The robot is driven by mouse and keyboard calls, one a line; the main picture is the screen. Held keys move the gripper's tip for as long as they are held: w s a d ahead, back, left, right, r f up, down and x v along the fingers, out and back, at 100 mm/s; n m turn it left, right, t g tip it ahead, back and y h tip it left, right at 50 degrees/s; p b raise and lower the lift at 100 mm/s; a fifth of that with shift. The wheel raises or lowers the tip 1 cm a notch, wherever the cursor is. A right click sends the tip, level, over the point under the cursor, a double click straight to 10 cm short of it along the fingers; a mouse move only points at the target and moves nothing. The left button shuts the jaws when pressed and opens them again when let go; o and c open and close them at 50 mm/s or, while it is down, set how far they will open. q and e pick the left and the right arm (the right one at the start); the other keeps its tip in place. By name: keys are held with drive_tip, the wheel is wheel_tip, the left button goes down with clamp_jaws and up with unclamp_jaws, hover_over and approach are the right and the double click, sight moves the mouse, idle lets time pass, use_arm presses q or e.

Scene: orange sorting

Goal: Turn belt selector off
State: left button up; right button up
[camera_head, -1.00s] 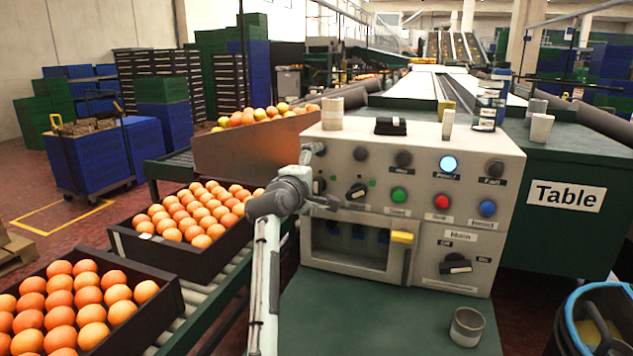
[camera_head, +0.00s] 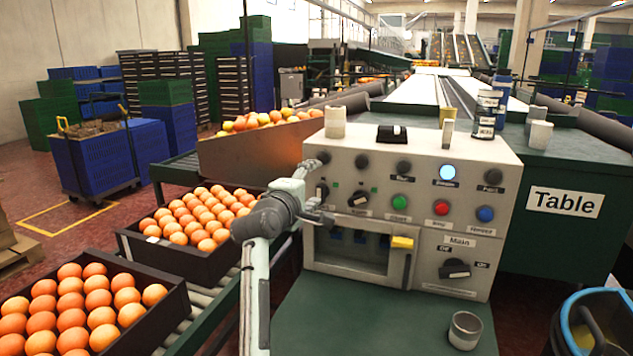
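The control panel (camera_head: 425,165) is a light-grey box with lamps, coloured buttons and black knobs. Two black rotary selectors sit on its left half: one near the left edge (camera_head: 322,190) and one further right with a tilted handle (camera_head: 358,198). Their small labels are too blurred to read, so I cannot tell which one is the belt selector. My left gripper (camera_head: 322,218) is in front of the panel's left edge, just below the left selector and left of the other. Its fingers are small and partly overlapped, so their opening is unclear. My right gripper is out of view.
A larger main selector (camera_head: 455,268) is at the panel's lower right. Cups and a small black box (camera_head: 391,134) stand on top. A metal cup (camera_head: 465,330) sits on the green ledge (camera_head: 370,320). Orange crates (camera_head: 180,255) lie left.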

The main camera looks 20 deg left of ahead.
use_arm(q)
drive_tip(key=s, duration=0.3)
drive_tip(key=shift+s+a+f, duration=0.1)
drive_tip(key=shift+s+f, duration=0.15)
